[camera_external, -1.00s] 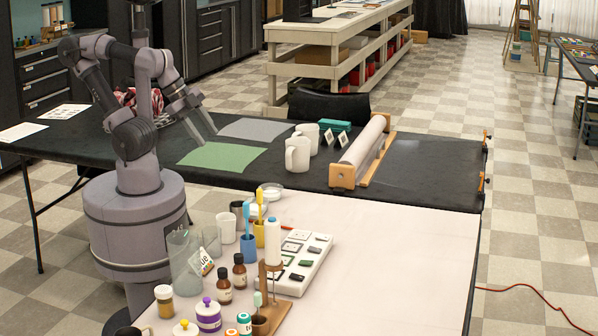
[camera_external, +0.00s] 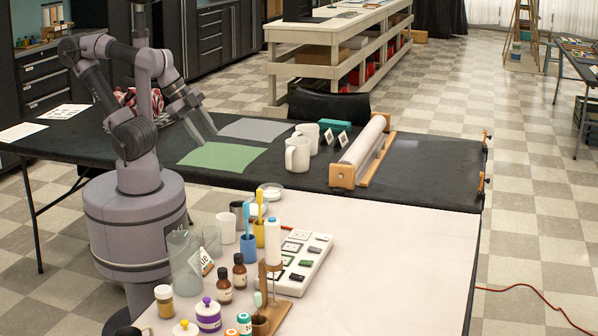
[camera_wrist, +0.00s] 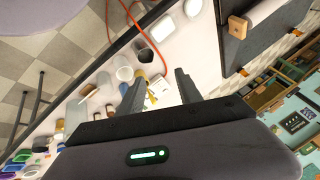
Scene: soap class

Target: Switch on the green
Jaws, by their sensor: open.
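A white panel (camera_external: 319,266) lies on the pale table at the front, with several small dark, green and grey rectangular blocks or switches in rows. One green piece (camera_external: 306,263) shows near its middle; another greenish piece (camera_external: 287,260) is to its left, partly behind a white-capped bottle. Whether any is on is too small to tell. My gripper (camera_external: 205,130) is far from the panel, above the black table near the green sheet. In the wrist view, my gripper (camera_wrist: 158,92) is open, with nothing held between its fingers.
Bottles, jars, cups and a glass vessel (camera_external: 184,260) crowd the area left of the panel. A wooden stand (camera_external: 272,310) is close in front. White mugs (camera_external: 297,155) and a roller in a wooden frame (camera_external: 362,150) stand on the black table. The pale table's right side is clear.

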